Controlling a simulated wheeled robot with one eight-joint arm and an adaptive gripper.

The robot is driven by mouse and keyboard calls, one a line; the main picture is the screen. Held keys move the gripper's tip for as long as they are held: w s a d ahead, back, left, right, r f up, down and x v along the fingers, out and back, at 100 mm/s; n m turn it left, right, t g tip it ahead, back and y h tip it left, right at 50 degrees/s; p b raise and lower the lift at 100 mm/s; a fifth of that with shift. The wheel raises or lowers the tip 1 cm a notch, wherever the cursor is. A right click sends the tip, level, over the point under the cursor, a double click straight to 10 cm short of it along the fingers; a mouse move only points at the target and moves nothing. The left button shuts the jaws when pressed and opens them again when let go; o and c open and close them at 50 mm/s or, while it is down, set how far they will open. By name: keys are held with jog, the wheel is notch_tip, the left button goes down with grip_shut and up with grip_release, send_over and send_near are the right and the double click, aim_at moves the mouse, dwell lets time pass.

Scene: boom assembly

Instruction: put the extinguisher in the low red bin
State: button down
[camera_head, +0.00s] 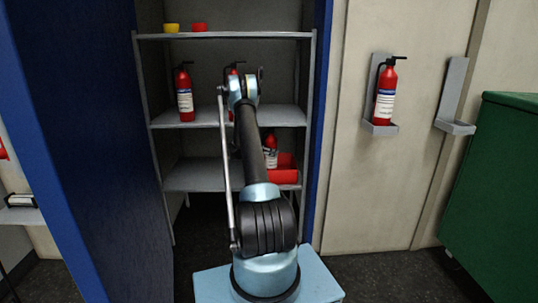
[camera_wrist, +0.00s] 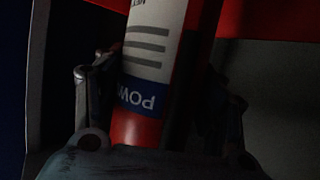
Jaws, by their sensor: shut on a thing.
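My gripper (camera_wrist: 158,88) is shut on a red extinguisher (camera_wrist: 148,50), with a finger on each side of its body. Its white label and blue band show between the fingers in the wrist view. The low red bin (camera_head: 287,175) stands on the lower shelf, partly behind my arm. A red surface (camera_wrist: 270,15), probably the bin, fills the top right of the wrist view. I cannot tell whether the extinguisher touches the bin.
On the middle shelf (camera_head: 205,117) stand an extinguisher (camera_head: 185,95) and another (camera_head: 232,72), partly hidden by my arm. An extinguisher (camera_head: 386,92) sits in a wall bracket; the bracket (camera_head: 453,95) beside it is empty. A blue panel (camera_head: 85,150) and green cabinet (camera_head: 500,190) flank the space.

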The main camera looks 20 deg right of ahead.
jog(key=shift+f, duration=1.1)
jog(key=shift+c, duration=1.8)
grip_release()
jog(key=shift+a+f, duration=0.1)
jog(key=v, duration=1.2)
